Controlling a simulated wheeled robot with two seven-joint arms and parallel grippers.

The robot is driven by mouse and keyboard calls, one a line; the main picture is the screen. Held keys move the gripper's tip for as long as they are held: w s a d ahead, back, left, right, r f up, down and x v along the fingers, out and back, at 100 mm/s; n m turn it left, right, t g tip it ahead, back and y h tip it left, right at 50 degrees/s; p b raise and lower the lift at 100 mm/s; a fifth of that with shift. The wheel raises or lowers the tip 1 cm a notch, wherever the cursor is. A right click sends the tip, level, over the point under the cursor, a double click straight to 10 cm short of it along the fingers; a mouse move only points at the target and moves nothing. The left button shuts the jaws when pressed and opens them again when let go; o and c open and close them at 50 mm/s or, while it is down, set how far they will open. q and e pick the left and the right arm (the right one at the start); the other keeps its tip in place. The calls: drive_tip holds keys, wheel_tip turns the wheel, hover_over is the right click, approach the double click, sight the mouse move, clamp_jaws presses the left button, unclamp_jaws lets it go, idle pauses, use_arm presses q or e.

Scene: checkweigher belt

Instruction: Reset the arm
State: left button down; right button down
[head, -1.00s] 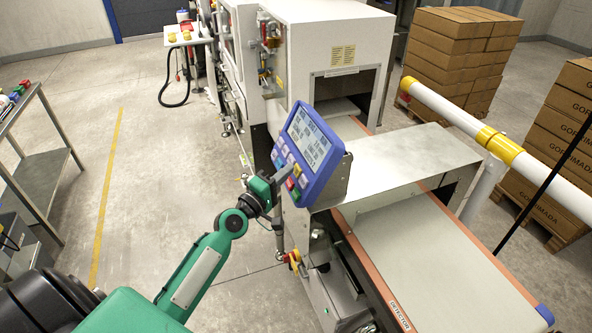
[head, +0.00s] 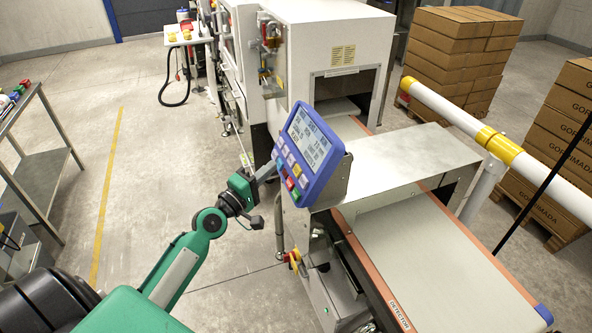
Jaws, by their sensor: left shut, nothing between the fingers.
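My left arm comes in from the lower left. My left gripper (head: 268,171) is shut and empty, with its fingertips just left of the blue control panel (head: 313,153). A small gap seems to show between the fingertips and the panel, though I cannot tell its depth exactly. The panel has a lit screen (head: 310,138) with text and several coloured buttons, among them a red one (head: 290,184). It is mounted on the side of the checkweigher. My right gripper is out of view.
The conveyor belt (head: 440,260) runs under a metal hood (head: 400,165) right of the panel. A white and yellow rail (head: 450,112) crosses at right, near stacked cartons (head: 460,50). A metal table (head: 45,165) stands at left. The floor between is clear.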

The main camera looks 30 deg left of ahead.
use_arm(q)
drive_tip(key=shift+s+a+r, duration=0.15)
drive_tip(key=shift+s, duration=0.1)
drive_tip(key=s+a+r, duration=0.2)
drive_tip(key=s+a, duration=0.1)
drive_tip(key=s, duration=0.1)
drive_tip(key=shift+a+r, duration=0.25)
drive_tip(key=shift+r, duration=0.1)
idle(0.8)
